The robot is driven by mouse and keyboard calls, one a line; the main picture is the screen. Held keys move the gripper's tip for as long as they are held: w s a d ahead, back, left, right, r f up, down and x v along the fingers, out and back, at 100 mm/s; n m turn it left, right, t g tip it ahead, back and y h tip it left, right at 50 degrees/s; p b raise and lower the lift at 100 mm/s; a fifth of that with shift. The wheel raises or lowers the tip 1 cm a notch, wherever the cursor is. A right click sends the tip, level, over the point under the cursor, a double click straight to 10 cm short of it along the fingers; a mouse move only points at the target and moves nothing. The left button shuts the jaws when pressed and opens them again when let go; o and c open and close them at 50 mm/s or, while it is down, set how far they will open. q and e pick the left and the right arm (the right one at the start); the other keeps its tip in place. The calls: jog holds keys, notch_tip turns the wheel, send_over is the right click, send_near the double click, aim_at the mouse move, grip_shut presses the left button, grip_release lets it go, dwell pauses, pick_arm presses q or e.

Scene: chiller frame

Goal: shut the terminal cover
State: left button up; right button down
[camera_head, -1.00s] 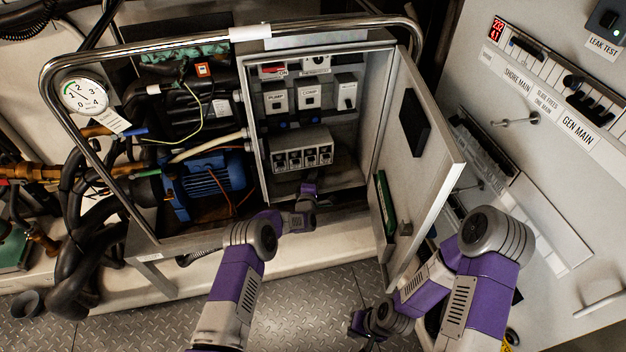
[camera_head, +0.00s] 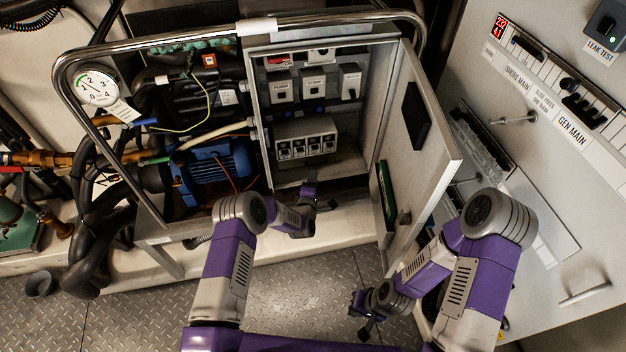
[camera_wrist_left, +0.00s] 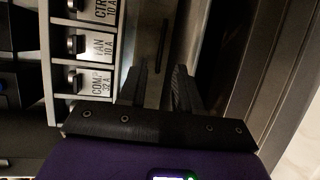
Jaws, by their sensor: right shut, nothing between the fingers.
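The grey control box (camera_head: 257,130) stands open in the head view, its door (camera_head: 437,130) swung out to the right. A row of labelled breakers (camera_head: 306,146) sits low inside it; breakers (camera_wrist_left: 92,48) also show at the left of the left wrist view. I cannot make out a separate terminal cover for certain. My left gripper (camera_head: 310,188) is at the box's lower opening, below the breaker row. In the left wrist view its fingers (camera_wrist_left: 161,80) are apart with nothing visible between them. My right gripper (camera_head: 360,312) is shut and empty, low in front of the door.
A chrome rail (camera_head: 165,45) frames the machinery and box top. A blue motor (camera_head: 213,172), hoses and a pressure gauge (camera_head: 99,87) lie left of the box. A labelled switch panel (camera_head: 560,110) stands at the right.

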aim_at(317, 159)
pick_arm(q)
jog(key=shift+d, duration=0.1)
jog(key=shift+s+d+r+g, duration=0.15)
jog(key=shift+d+g, duration=0.25)
jog(key=shift+g, duration=0.2)
jog(key=shift+n+g, duration=0.3)
jog(key=b+x, duration=0.1)
jog(key=x, duration=0.1)
jog(key=b+x, duration=0.1)
jog(key=x, duration=0.1)
jog(key=a+b+x, duration=0.1)
jog(key=x, duration=0.1)
jog(key=shift+w+d+r, duration=0.1)
jog(key=shift+w+r, duration=0.15)
jog(key=shift+r, duration=0.05)
jog(key=shift+w+b, duration=0.3)
jog(key=shift+w, duration=0.25)
grip_shut()
